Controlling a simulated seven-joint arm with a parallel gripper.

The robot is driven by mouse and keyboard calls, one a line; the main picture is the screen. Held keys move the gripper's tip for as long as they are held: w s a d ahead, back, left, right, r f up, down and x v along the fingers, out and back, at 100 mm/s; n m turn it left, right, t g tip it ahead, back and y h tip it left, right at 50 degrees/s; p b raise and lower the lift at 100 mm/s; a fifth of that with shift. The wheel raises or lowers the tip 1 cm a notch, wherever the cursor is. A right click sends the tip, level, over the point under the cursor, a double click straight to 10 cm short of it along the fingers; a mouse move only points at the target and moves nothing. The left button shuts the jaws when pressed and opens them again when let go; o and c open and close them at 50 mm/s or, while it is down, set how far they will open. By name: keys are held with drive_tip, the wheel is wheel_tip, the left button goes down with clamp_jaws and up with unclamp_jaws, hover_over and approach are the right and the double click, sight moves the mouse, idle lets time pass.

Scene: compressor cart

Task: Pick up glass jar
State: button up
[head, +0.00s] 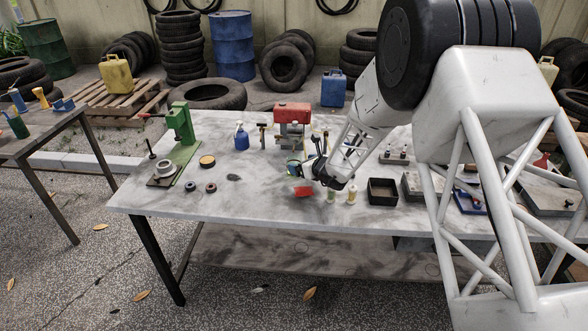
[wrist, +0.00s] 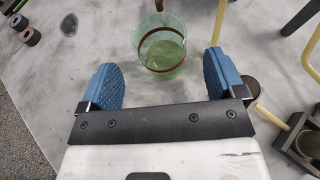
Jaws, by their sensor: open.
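The glass jar (wrist: 162,52) is clear green glass with a brown band around it. In the wrist view it stands at the top middle on the grey table, and I see down into its open mouth. My gripper (wrist: 163,62) is open, with its two blue-padded fingers spread to the left and right of the jar. The jar shows mostly just beyond the fingertips, and I cannot tell whether either finger touches it. In the head view my gripper (head: 305,169) is low over the middle of the table, and it largely hides the jar there.
On the table (head: 240,200) a red item (head: 303,191), small bottles (head: 351,196) and a black open box (head: 382,191) lie near my gripper. A red-topped machine (head: 292,113) and a blue bottle (head: 241,137) stand behind. A green press (head: 181,135) stands left.

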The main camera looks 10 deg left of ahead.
drive_tip(key=shift+w+a+f, duration=0.1)
drive_tip(key=shift+w+a, duration=0.05)
drive_tip(key=shift+a, duration=0.05)
idle(0.3)
drive_tip(key=shift+x, duration=2.6)
drive_tip(key=c, duration=1.1)
